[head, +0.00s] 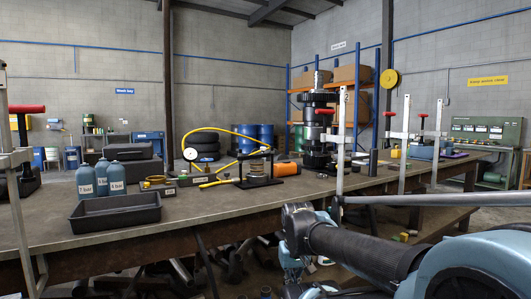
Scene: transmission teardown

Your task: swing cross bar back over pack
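A small dark frame stands on the workbench (110,231) near the middle of the picture. It has a flat base, two thin posts and a dark cross bar (255,154) at the top. A round stacked pack (258,174) sits low in the frame. From here the bar looks to span above the pack with a gap between. I cannot tell whether both its ends are seated. My arm, blue and black, fills the lower right, in front of the bench edge. My gripper's fingers do not show.
A yellow hose (232,133) arches from a gauge (190,154) to the frame. A grey tray (115,212) and blue bottles (86,182) stand left. A tall gear stack (317,125) and upright clamps (342,140) stand right. An orange item (288,169) lies beside the frame.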

